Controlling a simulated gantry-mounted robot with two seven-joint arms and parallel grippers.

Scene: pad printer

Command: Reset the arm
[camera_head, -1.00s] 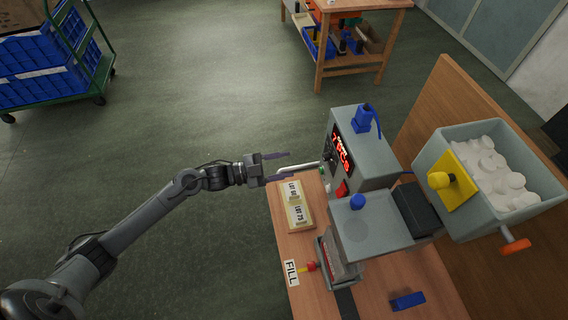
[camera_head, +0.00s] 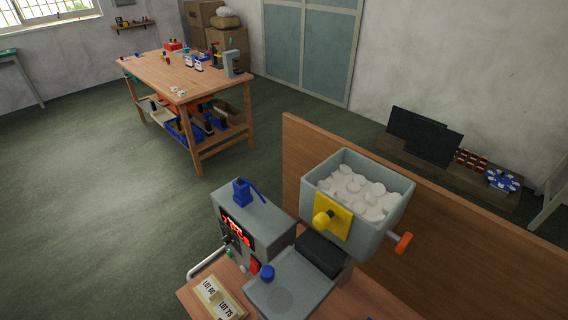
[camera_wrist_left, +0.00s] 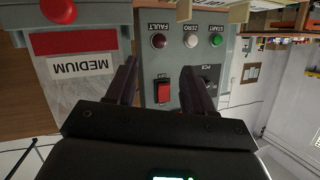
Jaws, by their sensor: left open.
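My left gripper (camera_wrist_left: 160,85) shows only in the left wrist view. Its two dark fingers stand apart with nothing held between them. Beyond them is the grey control panel (camera_wrist_left: 177,72), seen upside down, with a red rocker switch (camera_wrist_left: 163,90), FAULT, ZERO and START lights and a PCS label. I cannot tell how far the fingers are from the panel. In the head view the pad printer (camera_head: 255,222) stands on its wooden table, with a red lit display on its side. No arm shows in the head view, and my right gripper is in neither view.
A grey bin (camera_head: 385,232) of white discs stands beside the printer, before a wooden partition (camera_head: 480,258). A MEDIUM label (camera_wrist_left: 80,65) shows in the wrist view. A workbench (camera_head: 160,75) stands farther back, with open floor left.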

